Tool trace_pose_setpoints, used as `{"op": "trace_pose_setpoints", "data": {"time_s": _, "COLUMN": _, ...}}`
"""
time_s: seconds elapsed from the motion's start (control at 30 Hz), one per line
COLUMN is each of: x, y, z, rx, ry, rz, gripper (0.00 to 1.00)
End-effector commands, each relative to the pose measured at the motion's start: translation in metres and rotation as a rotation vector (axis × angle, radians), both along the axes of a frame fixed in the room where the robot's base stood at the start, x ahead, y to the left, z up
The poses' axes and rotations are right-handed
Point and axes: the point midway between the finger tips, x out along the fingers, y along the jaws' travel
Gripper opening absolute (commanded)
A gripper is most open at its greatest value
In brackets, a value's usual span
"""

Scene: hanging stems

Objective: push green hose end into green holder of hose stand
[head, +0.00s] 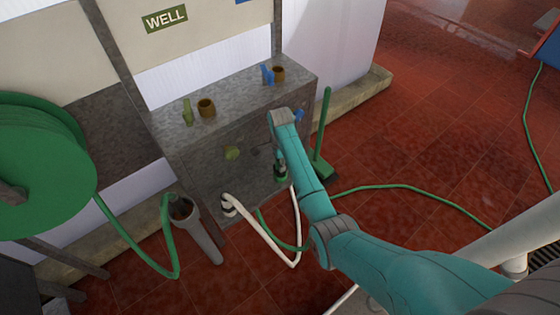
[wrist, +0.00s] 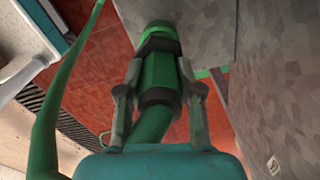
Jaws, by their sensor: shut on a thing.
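My gripper (wrist: 160,92) is shut on the green hose end (wrist: 161,72), a green fitting with dark bands, with one finger on each side. Beyond its far end a bright green ring (wrist: 157,31) sits against the grey stand face. The two meet in the wrist view; I cannot tell how deep the hose end sits. In the head view my gripper (head: 280,160) is low at the right of the stand's front (head: 200,170), mostly hidden by my arm. A green fitting (head: 281,173) shows just below it.
A white hose (head: 266,235) loops to the stand's lower front. A grey tube (head: 207,238) stands left of it, with a reel (head: 40,150) farther left. A green broom (head: 322,140) stands right of the stand. Green hose (head: 400,187) crosses the red floor.

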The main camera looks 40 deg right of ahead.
Motion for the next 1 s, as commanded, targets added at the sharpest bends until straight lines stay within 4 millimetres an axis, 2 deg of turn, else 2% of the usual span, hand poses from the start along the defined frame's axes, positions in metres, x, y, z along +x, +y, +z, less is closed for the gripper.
{"op": "trace_pose_setpoints", "data": {"time_s": 0.6, "x": 0.0, "y": 0.0, "z": -0.017, "rx": 0.0, "ry": -0.001, "rz": 0.0, "gripper": 0.01}}
{"op": "trace_pose_setpoints", "data": {"time_s": 1.0, "x": 0.0, "y": 0.0, "z": -0.019, "rx": 0.0, "ry": -0.001, "rz": 0.0, "gripper": 0.01}}
